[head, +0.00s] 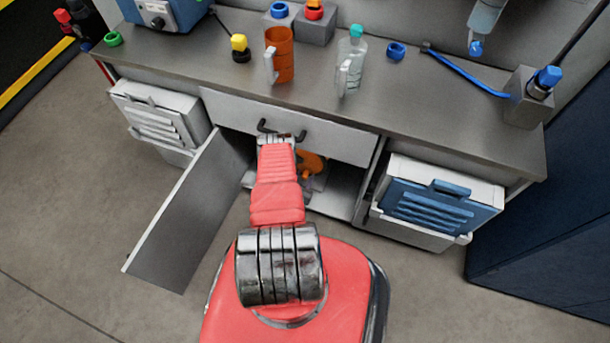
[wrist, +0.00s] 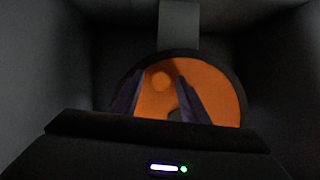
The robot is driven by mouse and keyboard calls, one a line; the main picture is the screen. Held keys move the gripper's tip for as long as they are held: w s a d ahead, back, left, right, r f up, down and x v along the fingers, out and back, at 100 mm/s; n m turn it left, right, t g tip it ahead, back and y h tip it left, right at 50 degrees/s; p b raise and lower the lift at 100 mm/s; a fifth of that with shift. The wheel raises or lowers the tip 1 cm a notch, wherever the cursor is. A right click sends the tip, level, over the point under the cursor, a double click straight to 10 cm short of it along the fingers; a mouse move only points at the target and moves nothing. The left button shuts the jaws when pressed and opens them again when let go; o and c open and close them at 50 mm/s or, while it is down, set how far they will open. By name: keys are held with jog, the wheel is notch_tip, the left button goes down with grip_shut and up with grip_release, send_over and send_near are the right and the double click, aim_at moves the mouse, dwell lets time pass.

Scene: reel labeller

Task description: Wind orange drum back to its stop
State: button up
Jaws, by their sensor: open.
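The orange drum (head: 311,163) sits inside the open cabinet under the bench, partly hidden behind my red arm in the head view. In the wrist view the drum (wrist: 212,92) is a round orange face with a dark rim and a round orange knob (wrist: 161,81) on its upper left. My gripper (wrist: 162,78) is open, its two dark fingers in front of the drum face, one on each side of the knob. I cannot tell whether the fingers touch it. The lower part of the drum is hidden by the gripper body.
The cabinet door (head: 192,212) stands open to the left. A closed drawer (head: 340,141) with a dark handle is above the opening. A blue-fronted unit (head: 430,207) stands at the right. Dark walls enclose the drum closely on both sides in the wrist view.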

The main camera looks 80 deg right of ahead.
grip_shut()
dwell(0.4)
jog(key=shift+s+d, duration=0.1)
jog(key=shift+d, duration=0.25)
jog(key=shift+a+r, duration=0.1)
jog(key=shift+a, duration=0.2)
